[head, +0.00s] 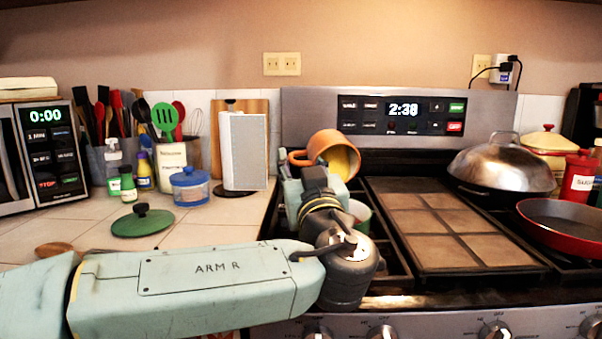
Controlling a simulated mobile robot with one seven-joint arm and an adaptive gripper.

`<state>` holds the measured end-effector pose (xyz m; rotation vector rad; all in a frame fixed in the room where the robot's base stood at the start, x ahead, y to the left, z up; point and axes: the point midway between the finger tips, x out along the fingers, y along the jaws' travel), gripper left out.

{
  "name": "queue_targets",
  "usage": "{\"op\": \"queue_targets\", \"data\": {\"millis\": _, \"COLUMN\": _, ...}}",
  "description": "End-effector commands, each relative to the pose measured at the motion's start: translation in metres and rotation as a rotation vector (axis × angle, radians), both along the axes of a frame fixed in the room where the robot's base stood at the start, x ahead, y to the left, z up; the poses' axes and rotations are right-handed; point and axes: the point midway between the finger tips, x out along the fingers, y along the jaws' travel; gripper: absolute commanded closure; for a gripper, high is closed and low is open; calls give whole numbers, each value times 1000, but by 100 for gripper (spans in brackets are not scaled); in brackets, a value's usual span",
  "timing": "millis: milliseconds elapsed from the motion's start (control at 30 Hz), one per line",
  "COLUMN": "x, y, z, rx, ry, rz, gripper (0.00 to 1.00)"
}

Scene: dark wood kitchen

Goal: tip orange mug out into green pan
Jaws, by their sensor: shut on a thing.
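The orange mug (322,144) is held up above the left side of the stove. It is tipped on its side, with its yellow inside facing right and toward me and its handle on the left. My gripper (307,172) is shut on the mug from below and in front; the fingertips are partly hidden. Part of a green pan (362,212) shows on the left burner below the mug, just right of my wrist. My wrist hides most of the pan, and its contents cannot be seen. No falling contents are visible.
A flat griddle (441,222) fills the stove's middle. A domed steel lid (503,164) and a red pan (566,222) stand at the right. A green lid (128,228), blue-lidded jar (190,188) and white box (244,150) stand on the left counter.

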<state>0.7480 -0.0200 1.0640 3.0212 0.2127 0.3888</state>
Motion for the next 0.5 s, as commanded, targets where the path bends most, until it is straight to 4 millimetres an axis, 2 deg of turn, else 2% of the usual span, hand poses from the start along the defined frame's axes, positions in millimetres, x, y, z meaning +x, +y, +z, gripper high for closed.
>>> {"op": "queue_targets", "data": {"millis": 500, "x": -2, "y": 0, "z": -1, "rx": 8, "ry": -58, "rz": 1, "gripper": 100}}
